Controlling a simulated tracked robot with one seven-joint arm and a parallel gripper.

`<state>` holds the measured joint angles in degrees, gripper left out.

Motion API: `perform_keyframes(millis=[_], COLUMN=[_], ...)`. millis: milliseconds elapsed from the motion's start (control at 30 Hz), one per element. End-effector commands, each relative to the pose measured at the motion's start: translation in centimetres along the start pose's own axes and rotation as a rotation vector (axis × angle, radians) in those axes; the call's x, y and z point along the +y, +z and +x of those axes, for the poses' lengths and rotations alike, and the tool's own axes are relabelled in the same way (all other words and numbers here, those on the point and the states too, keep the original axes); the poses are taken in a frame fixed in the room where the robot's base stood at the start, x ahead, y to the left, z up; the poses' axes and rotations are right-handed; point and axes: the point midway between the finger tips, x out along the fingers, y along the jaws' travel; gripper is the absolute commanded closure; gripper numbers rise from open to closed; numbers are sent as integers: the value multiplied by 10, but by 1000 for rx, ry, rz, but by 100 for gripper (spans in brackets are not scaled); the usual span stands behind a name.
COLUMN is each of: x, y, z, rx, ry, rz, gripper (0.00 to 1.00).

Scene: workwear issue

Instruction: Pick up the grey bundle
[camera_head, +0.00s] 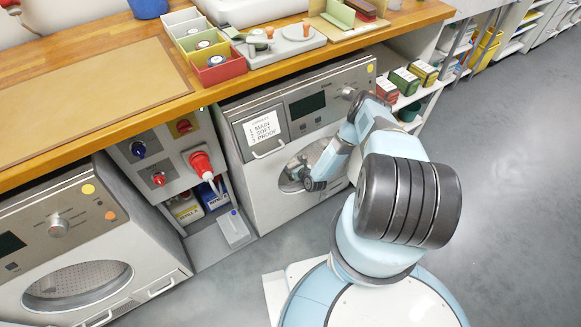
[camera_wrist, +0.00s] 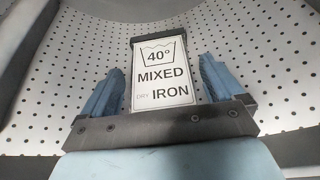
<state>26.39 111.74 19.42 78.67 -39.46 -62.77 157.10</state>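In the wrist view my gripper (camera_wrist: 162,88) shows two blue fingers set wide apart. Between them stands a dark-edged block or frame (camera_wrist: 133,44) with a white label reading "40° MIXED DRY IRON". I cannot tell whether this is the grey bundle; no other bundle shows. The fingers flank it with what look like narrow gaps. A pale perforated drum wall (camera_wrist: 265,60) surrounds them. In the head view my arm reaches into the round opening (camera_head: 291,181) of the right-hand machine (camera_head: 262,190); the inside is mostly hidden.
A wooden counter (camera_head: 75,125) runs above the machines, with a red compartment tray (camera_head: 222,72) on it. A second machine (camera_head: 150,262) is at lower left. A red plug (camera_head: 200,163) juts out between them. Shelves (camera_head: 425,95) stand to the right; the floor (camera_head: 500,170) there is clear.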

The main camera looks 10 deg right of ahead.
Motion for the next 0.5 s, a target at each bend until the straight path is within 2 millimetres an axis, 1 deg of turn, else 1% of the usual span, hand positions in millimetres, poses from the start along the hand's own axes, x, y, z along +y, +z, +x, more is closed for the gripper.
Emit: perform_keyframes(millis=[33, 67, 400, 500], x=[0, 0, -1, -1], y=[0, 0, 0, 0], z=[0, 0, 0, 0], rx=[0, 0, 0, -1], ry=[0, 0, -1, -1], rz=[0, 0, 0, 0], gripper=[11, 13, 46, 54])
